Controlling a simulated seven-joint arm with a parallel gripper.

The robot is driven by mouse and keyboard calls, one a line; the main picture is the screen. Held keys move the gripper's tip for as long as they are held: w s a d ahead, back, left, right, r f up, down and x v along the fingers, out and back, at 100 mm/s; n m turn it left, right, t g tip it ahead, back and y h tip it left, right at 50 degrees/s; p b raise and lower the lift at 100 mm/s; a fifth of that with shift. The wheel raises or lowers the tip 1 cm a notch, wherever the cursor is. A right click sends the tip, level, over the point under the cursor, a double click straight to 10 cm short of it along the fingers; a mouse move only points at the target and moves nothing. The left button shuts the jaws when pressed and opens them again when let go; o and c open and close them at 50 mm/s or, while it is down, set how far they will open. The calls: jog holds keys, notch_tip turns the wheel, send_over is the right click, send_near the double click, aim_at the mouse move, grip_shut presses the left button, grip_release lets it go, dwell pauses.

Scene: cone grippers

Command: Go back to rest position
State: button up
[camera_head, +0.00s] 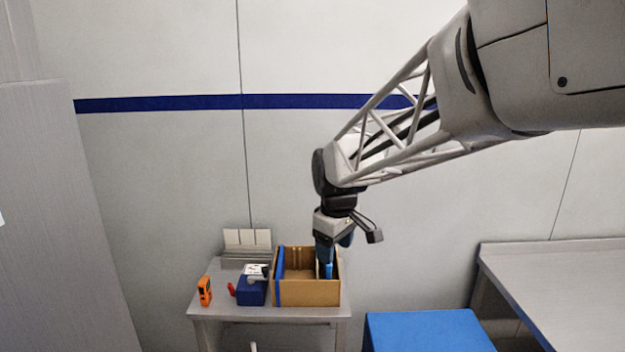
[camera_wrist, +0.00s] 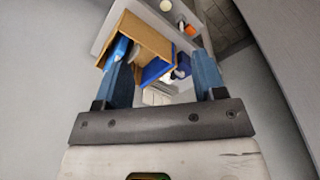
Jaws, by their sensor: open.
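My gripper (camera_head: 335,252) hangs from the arm with its fingers pointing down, over the right part of a cardboard box (camera_head: 308,293). Its two blue fingers are spread apart in the wrist view (camera_wrist: 163,70), with nothing seen held between them. A bright blue item (camera_head: 329,270) stands in the right part of the box, just below the fingers. In the wrist view the bright blue item (camera_wrist: 120,48) shows by the left fingertip; I cannot tell whether they touch. The box also shows in the wrist view (camera_wrist: 148,36).
The box stands on a small grey table (camera_head: 270,312) against the wall. A blue-topped surface (camera_head: 430,332) and a grey bench (camera_head: 565,285) stand at right. Space above is clear.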

jog(key=s+d+f+m, duration=0.1)
jog(key=s+d+m, duration=0.4)
jog(key=s, duration=0.9)
jog(key=s+d+f+m+t, duration=0.1)
jog(key=s+d+m, duration=0.4)
jog(key=s, duration=0.9)
jog(key=d, duration=0.3)
jog(key=shift+s+d, duration=0.35)
jog(key=shift+s, duration=0.05)
jog(key=shift+f, duration=0.1)
